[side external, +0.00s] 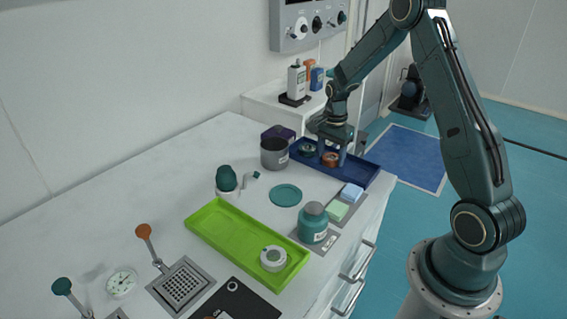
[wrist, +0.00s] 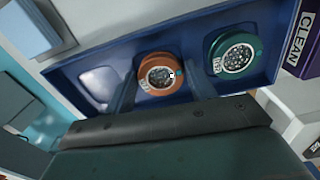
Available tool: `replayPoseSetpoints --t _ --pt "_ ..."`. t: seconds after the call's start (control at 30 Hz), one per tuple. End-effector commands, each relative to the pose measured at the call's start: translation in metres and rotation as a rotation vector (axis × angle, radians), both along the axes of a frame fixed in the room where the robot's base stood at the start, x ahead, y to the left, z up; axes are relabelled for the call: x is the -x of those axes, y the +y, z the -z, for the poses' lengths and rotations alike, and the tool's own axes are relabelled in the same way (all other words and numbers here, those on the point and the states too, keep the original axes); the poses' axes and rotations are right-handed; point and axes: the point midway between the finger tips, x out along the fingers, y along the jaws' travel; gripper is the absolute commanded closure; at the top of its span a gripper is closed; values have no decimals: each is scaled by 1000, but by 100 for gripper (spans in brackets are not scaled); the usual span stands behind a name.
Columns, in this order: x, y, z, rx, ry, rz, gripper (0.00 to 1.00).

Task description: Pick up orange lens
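The orange lens (side external: 331,160) is a round orange ring that lies in the dark blue tray (side external: 362,174). In the wrist view the lens (wrist: 158,76) shows a dark speckled face and a small white label. My gripper (side external: 332,154) is down over the tray with one finger on each side of the orange lens. In the wrist view the fingers (wrist: 160,86) stand apart, with a narrow gap visible between each finger and the ring. The gripper looks open.
A green lens (wrist: 234,55) lies beside the orange one in the tray, past one finger. A grey pot (side external: 274,154) and a purple box (side external: 279,133) stand close to the tray. A lime tray (side external: 232,236) lies nearer the camera.

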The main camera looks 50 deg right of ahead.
Motion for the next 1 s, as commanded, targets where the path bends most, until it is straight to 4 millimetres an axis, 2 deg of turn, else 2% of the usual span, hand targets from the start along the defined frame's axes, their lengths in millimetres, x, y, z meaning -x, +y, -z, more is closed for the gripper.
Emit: replayPoseSetpoints --t 0.03,0.13,0.47,0.63,0.87,1.0 --pt "0 0 0 0 0 0 55" --pt "0 0 0 0 0 0 75" --pt "0 0 -1 0 -1 0 75" --pt "-1 0 -10 1 -2 0 75" --pt "-1 0 -37 1 -4 0 75" --pt "-1 0 -64 2 -6 0 75"
